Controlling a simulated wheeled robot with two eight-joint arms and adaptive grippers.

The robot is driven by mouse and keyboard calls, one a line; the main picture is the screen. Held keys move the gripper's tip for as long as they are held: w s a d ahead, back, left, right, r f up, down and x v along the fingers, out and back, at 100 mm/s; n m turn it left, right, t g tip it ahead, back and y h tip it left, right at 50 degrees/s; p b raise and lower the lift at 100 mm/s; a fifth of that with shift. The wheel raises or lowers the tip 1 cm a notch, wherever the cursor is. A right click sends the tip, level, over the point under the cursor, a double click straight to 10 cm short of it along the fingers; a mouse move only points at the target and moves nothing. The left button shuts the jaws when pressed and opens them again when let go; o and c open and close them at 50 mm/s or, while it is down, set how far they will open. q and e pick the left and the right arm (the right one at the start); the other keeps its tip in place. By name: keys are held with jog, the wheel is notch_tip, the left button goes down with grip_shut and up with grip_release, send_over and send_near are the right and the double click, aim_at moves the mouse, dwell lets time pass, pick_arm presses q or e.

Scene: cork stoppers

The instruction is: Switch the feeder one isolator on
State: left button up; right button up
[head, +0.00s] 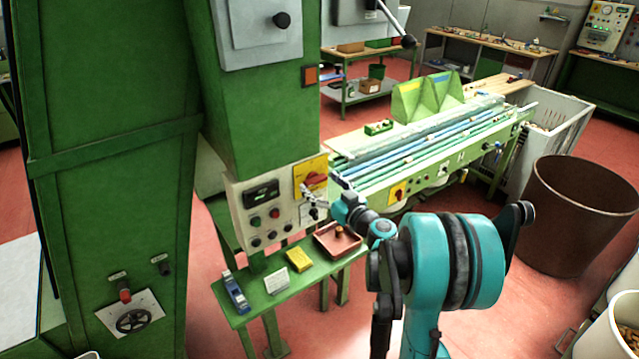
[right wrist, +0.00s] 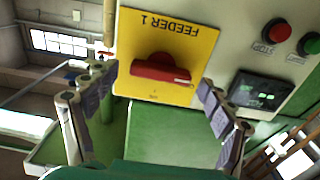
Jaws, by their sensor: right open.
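The feeder one isolator is a red rotary handle (right wrist: 160,70) on a yellow plate (right wrist: 195,42) lettered "FEEDER 1", which appears upside down in the right wrist view. The handle lies roughly crosswise there. In the head view the red handle (head: 315,180) and yellow plate (head: 308,166) are at the upper right of the cream control panel (head: 285,214). My right gripper (head: 313,203) is in front of the panel, just below the handle. In the right wrist view its open fingers (right wrist: 155,88) are spread on either side of the handle, apart from it and empty. My left gripper is out of view.
The panel also carries a dark display (head: 262,194) and several buttons and knobs. A green conveyor machine (head: 440,160) stands behind, and a brown bin (head: 575,215) at right.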

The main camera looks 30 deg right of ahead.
jog(key=shift+w, duration=0.3)
jog(key=c, duration=1.2)
jog(key=shift+o, duration=0.2)
